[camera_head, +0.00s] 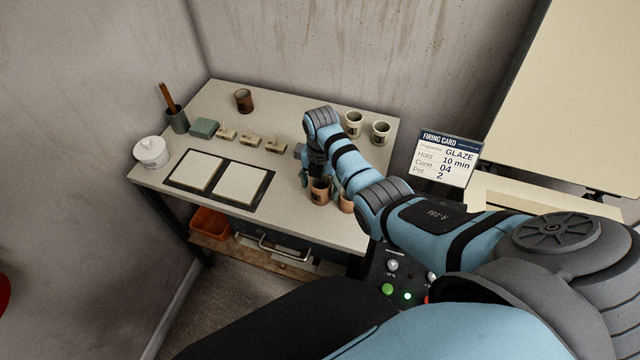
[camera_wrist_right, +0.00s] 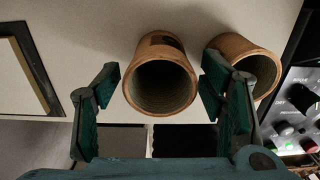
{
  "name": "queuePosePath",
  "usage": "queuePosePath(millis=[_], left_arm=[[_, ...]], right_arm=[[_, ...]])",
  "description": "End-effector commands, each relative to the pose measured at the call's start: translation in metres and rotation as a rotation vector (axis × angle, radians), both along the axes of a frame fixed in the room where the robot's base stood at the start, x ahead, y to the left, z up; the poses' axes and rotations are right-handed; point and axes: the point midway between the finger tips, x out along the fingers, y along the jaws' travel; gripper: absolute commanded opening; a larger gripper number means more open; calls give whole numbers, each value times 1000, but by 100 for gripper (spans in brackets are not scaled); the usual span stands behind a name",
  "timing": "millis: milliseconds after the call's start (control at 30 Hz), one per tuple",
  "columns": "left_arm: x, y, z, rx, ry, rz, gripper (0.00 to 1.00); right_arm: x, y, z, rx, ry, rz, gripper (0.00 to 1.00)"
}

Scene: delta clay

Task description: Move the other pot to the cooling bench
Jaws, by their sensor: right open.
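Two terracotta pots stand close together near the front right of the worktable (camera_head: 290,217). The left pot (camera_head: 320,192) also shows in the right wrist view (camera_wrist_right: 160,85), with its open mouth between my fingers. The right pot (camera_head: 346,203) is partly hidden by my arm; in the wrist view (camera_wrist_right: 250,65) it lies behind and right of my right finger. My right gripper (camera_head: 318,182) is open around the left pot, and its fingers show spread in the wrist view (camera_wrist_right: 162,85). I cannot tell whether they touch it. My left gripper is not in view.
Two pale tiles (camera_head: 240,184) lie on a dark mat. Cream cups (camera_head: 354,124) and a dark brown cup (camera_head: 244,101) stand at the back. A firing card (camera_head: 447,158) and control panel (camera_head: 392,266) are at right.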

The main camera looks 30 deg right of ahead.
Motion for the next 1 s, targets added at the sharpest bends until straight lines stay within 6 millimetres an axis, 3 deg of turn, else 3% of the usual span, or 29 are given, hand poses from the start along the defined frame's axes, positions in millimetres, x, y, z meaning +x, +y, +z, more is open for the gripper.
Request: queuePosePath(millis=[167, 500, 600, 1000], left_arm=[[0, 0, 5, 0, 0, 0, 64], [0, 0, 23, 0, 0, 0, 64], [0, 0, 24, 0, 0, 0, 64], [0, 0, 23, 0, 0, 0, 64]], right_arm=[[1, 0, 11, 0, -1, 0, 64], [1, 0, 100, 0, -5, 0, 64], [1, 0, 116, 1, -2, 0, 64], [0, 0, 123, 0, 0, 0, 64]])
